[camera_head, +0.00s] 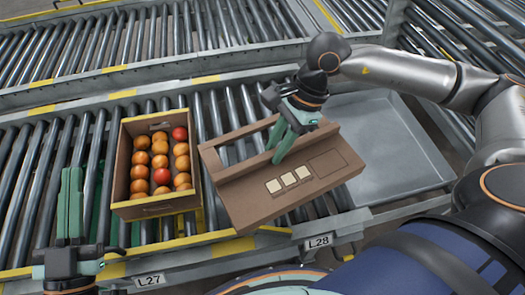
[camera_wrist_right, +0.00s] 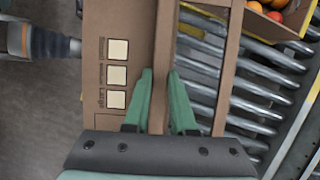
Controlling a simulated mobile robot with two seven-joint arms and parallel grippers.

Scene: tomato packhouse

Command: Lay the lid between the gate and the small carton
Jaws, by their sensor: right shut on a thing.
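The brown cardboard lid (camera_head: 262,205) has three cream squares and a long cut-out. My right gripper (camera_head: 281,152) is shut on the lid's raised rib. In the right wrist view, the rib of the lid (camera_wrist_right: 128,20) passes between the green fingers of my right gripper (camera_wrist_right: 159,85). The lid is just right of the small carton (camera_head: 126,190), an open brown box holding several orange and red tomatoes. A corner of the carton shows in the right wrist view (camera_wrist_right: 262,25). My left gripper (camera_head: 70,172) is at the lower left, fingers close together. I cannot clearly identify the gate.
Roller conveyors (camera_head: 30,165) with grey, yellow-marked rails run across the scene. A grey metal tray surface (camera_head: 385,140) lies right of the lid. Labels L.27 (camera_head: 149,281) and L.28 (camera_head: 318,241) are on the front rail. My right arm crosses the right side.

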